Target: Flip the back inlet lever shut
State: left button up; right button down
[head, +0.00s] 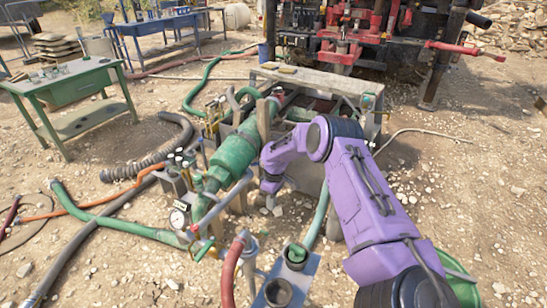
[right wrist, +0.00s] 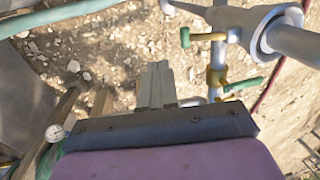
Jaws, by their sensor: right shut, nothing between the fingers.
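Two green-handled levers show in the right wrist view. One, with a brass valve body, has its handle (right wrist: 243,85) pointing out to the right of the fingers. The other handle (right wrist: 205,37) is farther up, beside a grey pipe fitting. I cannot tell which is the back inlet lever. In the head view a green lever (head: 204,250) sits low on the pipework near the gauge. My right gripper (right wrist: 157,84) is shut and empty, to the left of both levers and apart from them. In the head view it points down beside the green pump body. My left gripper is out of view.
The green pump body (head: 236,153) and a pressure gauge (head: 178,218) stand left of my right arm. Green hoses (head: 110,223) cross the gravel at left. Open gravel lies to the right.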

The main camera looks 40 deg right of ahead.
jog(key=w+d+r, duration=0.1)
jog(key=d+r, duration=0.2)
jog(key=r, duration=0.2)
jog(key=shift+d+r+b, duration=0.3)
jog(key=shift+d+r, duration=0.05)
